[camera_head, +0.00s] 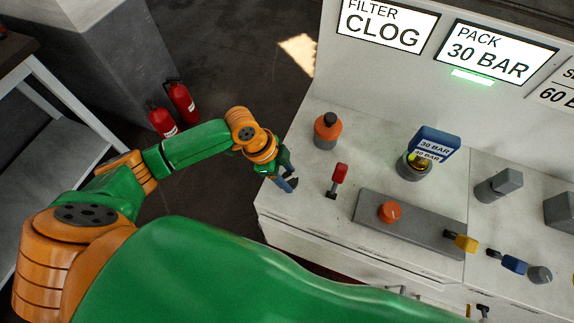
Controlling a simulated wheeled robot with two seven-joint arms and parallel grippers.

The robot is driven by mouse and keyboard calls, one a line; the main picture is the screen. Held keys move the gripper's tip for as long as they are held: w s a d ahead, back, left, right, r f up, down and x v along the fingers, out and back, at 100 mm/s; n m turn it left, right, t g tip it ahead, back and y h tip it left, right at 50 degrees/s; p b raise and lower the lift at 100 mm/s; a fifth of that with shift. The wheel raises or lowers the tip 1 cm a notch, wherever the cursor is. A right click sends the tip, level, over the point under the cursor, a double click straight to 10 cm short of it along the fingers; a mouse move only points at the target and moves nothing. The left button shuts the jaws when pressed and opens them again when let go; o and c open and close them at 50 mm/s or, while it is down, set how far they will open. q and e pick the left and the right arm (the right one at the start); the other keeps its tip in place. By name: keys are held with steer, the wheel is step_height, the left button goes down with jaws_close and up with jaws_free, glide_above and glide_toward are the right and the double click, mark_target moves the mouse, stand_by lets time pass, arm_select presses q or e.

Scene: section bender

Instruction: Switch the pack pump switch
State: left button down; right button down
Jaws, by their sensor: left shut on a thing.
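My left gripper (288,181) is at the left edge of the white console top (290,216). Its blue fingers are shut on a small dark thing that is mostly hidden, so I cannot tell what it is. A yellow-handled lever (462,241) and a blue-handled lever (512,263) are farther right. No readable label marks which control is the pack pump switch. A display (493,52) reads PACK 30 BAR, with a green light below it. My right gripper is not in view.
An orange bottle-like thing with a black top (327,131) stands behind the red lever. A grey plate (350,215) carries an orange knob (390,212). A blue 30 BAR sign (437,139) stands at a round gauge. Red extinguishers (182,103) stand on the floor.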

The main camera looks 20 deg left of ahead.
arm_select(q)
steer(key=n+p, duration=0.1)
steer(key=p, duration=0.1)
steer(key=n+t+p, duration=0.1)
steer(key=n+p, duration=0.3)
steer(key=shift+s+d+r+t+y, duration=0.1)
steer(key=shift+s+r+t+y, duration=0.15)
steer(key=shift+t+y, duration=0.15)
steer(key=shift+f+n+t+y+p, duration=0.2)
steer(key=shift+n+t+y+p, duration=0.1)
steer(key=shift+n+p, duration=0.9)
steer(key=shift+c, duration=1.3)
jaws_free()
steer(key=p+v, duration=0.1)
steer(key=v, duration=0.6)
